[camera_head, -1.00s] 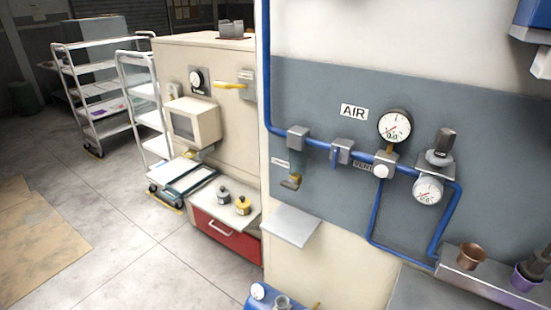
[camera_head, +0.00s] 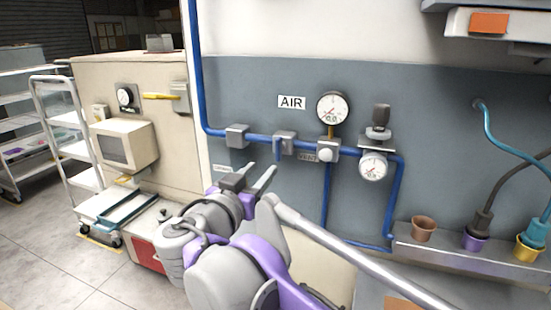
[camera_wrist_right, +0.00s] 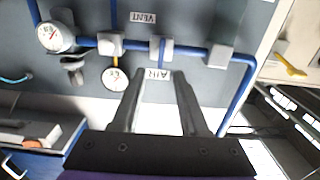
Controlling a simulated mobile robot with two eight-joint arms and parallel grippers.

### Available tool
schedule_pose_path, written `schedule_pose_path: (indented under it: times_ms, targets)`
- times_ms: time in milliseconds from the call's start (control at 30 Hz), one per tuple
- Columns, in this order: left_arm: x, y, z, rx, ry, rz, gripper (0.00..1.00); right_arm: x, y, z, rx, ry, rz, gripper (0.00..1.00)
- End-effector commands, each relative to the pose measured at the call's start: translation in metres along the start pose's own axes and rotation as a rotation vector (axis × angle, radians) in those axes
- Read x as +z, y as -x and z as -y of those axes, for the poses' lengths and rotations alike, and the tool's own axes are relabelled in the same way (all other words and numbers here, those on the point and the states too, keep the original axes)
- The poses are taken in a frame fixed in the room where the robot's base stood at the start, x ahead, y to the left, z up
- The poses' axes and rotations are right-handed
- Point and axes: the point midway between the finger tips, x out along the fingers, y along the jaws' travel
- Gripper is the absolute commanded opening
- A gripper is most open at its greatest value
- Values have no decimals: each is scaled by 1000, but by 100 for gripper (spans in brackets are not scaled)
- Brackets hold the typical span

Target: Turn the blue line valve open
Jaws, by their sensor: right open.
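The blue pipe (camera_head: 262,138) runs along the grey wall panel under the AIR sign (camera_head: 291,102). My right gripper (camera_head: 257,174) is open and empty, in front of and below the lever. In the right wrist view, which is upside down, the valve block (camera_wrist_right: 160,47) appears beyond and between the open fingers (camera_wrist_right: 159,73). I see no contact with the lever. My left gripper is not in view.
Gauges (camera_head: 332,108) and a round white knob (camera_head: 325,154) are right of the valve. A ledge (camera_head: 440,252) with several coloured cups stands lower right. A cream cabinet (camera_head: 150,80) with a yellow handle (camera_head: 160,97) is at left.

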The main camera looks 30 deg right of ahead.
Motion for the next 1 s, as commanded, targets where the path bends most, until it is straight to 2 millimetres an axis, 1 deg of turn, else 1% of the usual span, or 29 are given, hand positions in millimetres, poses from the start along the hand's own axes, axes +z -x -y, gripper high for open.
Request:
schedule_pose_path:
  times_ms: [67, 167, 400, 500, 600, 700, 800, 1000]
  targets:
    - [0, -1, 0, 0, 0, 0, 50, -5, -4, 3, -2, -12, -17, 44]
    - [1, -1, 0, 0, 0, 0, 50, -6, -16, 2, 0, -14, -19, 44]
    - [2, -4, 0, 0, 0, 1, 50, -5, -63, 1, 2, -12, -17, 44]
    - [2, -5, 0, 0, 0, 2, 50, -6, -80, 1, 1, -12, -17, 44]
    - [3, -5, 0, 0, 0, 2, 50, -6, -93, 2, 0, -12, -17, 44]
    - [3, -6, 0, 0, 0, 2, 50, -6, -102, 2, -1, -11, -16, 44]
    - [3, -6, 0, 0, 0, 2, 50, -6, -106, 2, -3, -11, -16, 44]
    - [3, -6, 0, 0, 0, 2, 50, -6, -107, 2, -3, -12, -16, 44]
